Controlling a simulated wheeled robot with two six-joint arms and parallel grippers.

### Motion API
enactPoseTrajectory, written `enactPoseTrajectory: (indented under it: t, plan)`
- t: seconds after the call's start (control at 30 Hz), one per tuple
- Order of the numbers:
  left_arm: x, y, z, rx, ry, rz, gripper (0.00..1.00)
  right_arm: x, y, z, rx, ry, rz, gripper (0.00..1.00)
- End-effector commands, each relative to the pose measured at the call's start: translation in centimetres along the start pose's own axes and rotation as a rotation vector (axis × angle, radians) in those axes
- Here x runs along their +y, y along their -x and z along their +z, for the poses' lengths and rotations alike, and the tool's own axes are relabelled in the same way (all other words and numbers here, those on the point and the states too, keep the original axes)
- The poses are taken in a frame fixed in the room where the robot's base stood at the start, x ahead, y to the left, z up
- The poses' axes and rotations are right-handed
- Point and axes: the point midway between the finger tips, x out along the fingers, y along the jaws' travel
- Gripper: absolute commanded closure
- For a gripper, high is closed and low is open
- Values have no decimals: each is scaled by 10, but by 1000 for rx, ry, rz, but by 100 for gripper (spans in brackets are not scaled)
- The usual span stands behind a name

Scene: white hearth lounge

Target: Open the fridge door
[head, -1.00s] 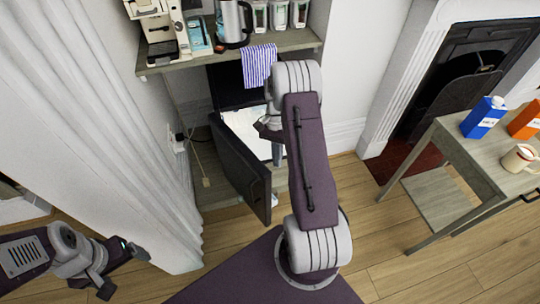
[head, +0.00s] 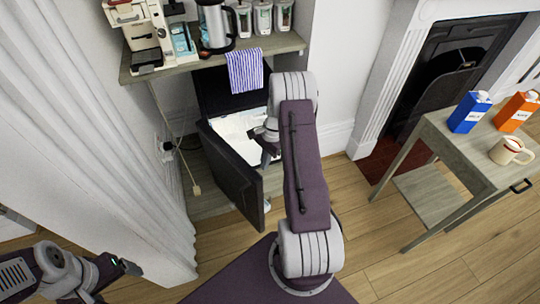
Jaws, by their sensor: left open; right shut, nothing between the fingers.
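The small dark fridge (head: 217,90) stands under a shelf, with its dark door (head: 229,172) swung well open toward me. Its bright white interior (head: 232,128) shows behind the door. My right gripper (head: 268,157) is shut and empty, pointing down on the inner side of the open door, in front of the interior. My forearm partly hides the gripper and the fridge's right side, and I cannot tell whether it touches the door. My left gripper (head: 112,283) is open and empty at the lower left, away from the fridge.
The shelf (head: 275,45) above the fridge holds a coffee machine (head: 138,30), kettle (head: 215,27), several jars and a hanging striped towel (head: 245,71). A white curtain (head: 95,125) is at left. A side table (head: 458,150) with cartons and a mug stands right; floor between is clear.

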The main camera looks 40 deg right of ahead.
Motion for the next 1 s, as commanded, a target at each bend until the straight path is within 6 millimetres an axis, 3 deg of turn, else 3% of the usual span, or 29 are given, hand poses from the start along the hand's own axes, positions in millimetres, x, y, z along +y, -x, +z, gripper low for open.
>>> enactPoseTrajectory:
  t: [0.2, 0.57, 0.9, 1.0]
  plan:
    - [0, -3, 0, 0, 0, 0, 16, 1, -5, 20, -1, -1, 2, 100]
    - [0, -2, 0, 0, 0, 0, 16, 1, -4, 23, -1, -2, 1, 100]
    - [0, 22, -2, 0, 0, 0, 16, -1, -17, 83, -3, -157, -37, 100]
    - [0, 24, -2, 0, 0, 0, 16, -2, -21, 92, -2, -188, -44, 100]
